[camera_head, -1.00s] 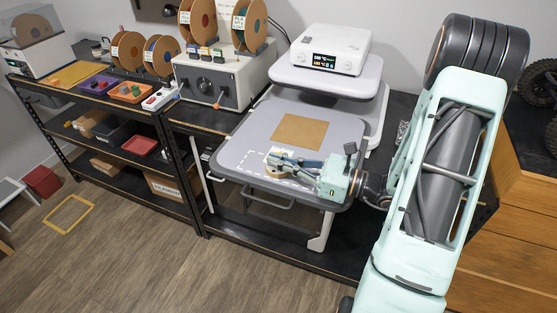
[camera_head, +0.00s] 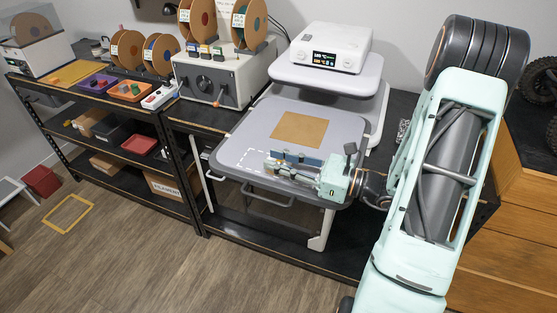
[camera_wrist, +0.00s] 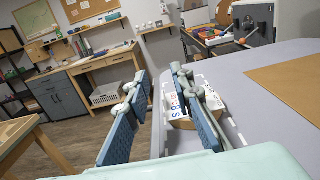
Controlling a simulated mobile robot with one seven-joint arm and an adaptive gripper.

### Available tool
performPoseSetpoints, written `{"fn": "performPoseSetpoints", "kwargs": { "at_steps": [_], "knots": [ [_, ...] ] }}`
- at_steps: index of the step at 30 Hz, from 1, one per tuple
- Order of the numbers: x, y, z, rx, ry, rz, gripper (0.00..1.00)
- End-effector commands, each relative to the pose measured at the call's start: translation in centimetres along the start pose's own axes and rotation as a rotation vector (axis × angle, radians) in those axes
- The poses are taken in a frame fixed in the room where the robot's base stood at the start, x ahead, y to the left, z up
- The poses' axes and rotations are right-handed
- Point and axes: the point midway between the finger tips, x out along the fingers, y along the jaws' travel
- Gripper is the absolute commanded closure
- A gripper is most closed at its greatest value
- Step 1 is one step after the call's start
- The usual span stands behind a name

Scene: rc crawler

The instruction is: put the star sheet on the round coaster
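My gripper (camera_head: 272,162) is open and sits low over the front of the grey press plate, its two blue-padded fingers apart. It also shows in the wrist view (camera_wrist: 158,78). There, a small wooden block with a white sheet (camera_wrist: 176,103) bearing coloured marks lies by the right finger, partly hidden behind it. I cannot tell whether they touch. In the head view the gripper covers this spot. I cannot make out a star on the sheet or a round coaster.
The grey press plate (camera_head: 250,130) carries a flat tan square (camera_head: 299,129) and a white dashed outline (camera_head: 248,163). The press's upper plate and display box (camera_head: 331,47) stand behind. Spools and colored trays (camera_head: 129,91) fill the left shelf.

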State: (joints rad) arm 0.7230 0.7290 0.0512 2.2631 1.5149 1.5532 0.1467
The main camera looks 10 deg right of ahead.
Motion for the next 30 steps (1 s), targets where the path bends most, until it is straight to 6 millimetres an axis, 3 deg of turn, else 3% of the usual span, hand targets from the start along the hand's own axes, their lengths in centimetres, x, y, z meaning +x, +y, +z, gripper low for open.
{"fn": "performPoseSetpoints", "kwargs": {
  "at_steps": [2,7,9,15,21,30],
  "knots": [
    [-0.1,0.2,-0.5,0.01,0.01,0.0,0.78],
    [-0.1,0.2,1.2,0.009,0.009,0.0,0.78],
    [-1.8,0.0,0.4,0.008,0.009,-0.007,0.78],
    [-6.6,-0.1,0.5,0.005,0.007,-0.007,0.78],
    [-10.2,0.0,0.8,0.004,0.005,-0.003,0.78],
    [-12.1,0.1,1.0,0.004,0.004,0.0,0.78]
  ]
}}
